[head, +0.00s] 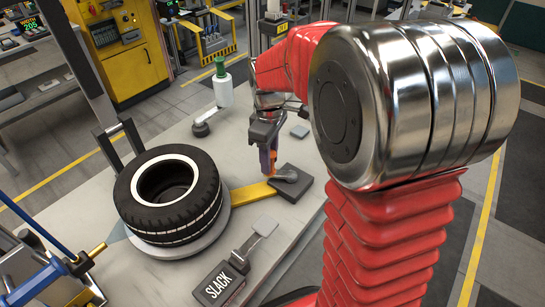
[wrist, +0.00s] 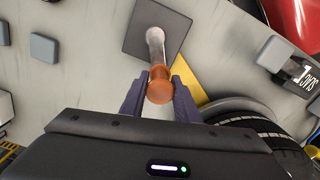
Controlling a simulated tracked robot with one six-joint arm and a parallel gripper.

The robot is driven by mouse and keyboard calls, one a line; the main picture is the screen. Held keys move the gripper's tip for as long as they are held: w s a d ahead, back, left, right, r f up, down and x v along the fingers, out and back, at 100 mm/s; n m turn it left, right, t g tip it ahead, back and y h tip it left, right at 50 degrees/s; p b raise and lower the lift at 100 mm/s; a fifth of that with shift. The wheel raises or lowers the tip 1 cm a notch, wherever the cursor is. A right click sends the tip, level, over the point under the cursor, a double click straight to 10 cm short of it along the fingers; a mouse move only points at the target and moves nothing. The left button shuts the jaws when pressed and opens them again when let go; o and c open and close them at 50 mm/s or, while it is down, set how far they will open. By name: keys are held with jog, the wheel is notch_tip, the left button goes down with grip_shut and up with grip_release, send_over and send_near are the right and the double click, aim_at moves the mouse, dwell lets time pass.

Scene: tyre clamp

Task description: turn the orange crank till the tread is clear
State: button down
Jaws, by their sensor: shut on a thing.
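The orange crank shows as a round orange knob (wrist: 159,90) on a grey metal arm (wrist: 155,46). The arm leads to a dark square block (wrist: 140,30), which also shows in the head view (head: 303,189). My gripper (head: 268,158) is shut on the orange knob, one finger on each side in the wrist view (wrist: 160,92). The black tyre (head: 207,196), with a white sidewall ring, lies flat on a round grey plate (head: 222,225). A yellow bar (head: 250,196) runs from the block towards the tread. I cannot tell whether it touches the tread.
A dark box marked SLACK (head: 222,283) with a grey paddle lies in front. A white bottle with a green cap (head: 221,84) stands at the back of the table.

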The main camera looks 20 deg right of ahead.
jog(key=shift+d, duration=0.15)
jog(key=c, duration=1.5)
grip_release()
jog(key=shift+s, duration=0.1)
jog(key=shift+c, duration=0.2)
jog(key=shift+r, duration=0.7)
notch_tip(320, 180, up, 12)
jog(key=shift+r, duration=0.15)
